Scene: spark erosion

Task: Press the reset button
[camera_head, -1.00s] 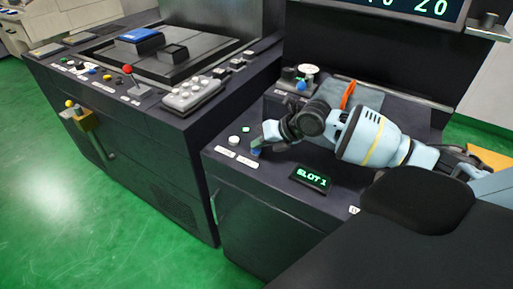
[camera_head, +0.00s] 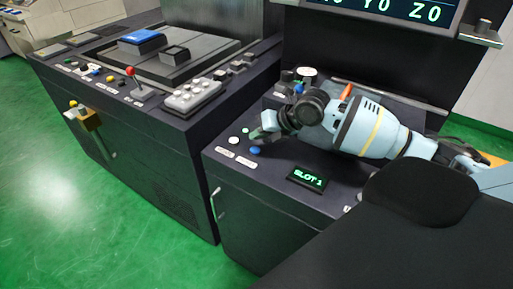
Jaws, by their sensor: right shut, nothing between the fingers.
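On the front left corner of the right-hand dark cabinet are a blue button (camera_head: 255,150), a white button (camera_head: 234,140) and a small green button (camera_head: 246,130). Two white labels (camera_head: 246,162) lie in front of them, too small to read, so I cannot tell which button is the reset one. My right gripper (camera_head: 259,134) is shut and empty, just behind the blue button and to the right of the green one. The blue button shows clear of the fingers. My left gripper is not in view.
A small display (camera_head: 307,179) reading SLOT 1 sits on the cabinet top. Knobs (camera_head: 307,72) and an orange piece (camera_head: 346,91) are behind my right arm. A second console (camera_head: 150,115) with a red-knobbed lever (camera_head: 131,72) and keypad (camera_head: 193,97) stands to the left.

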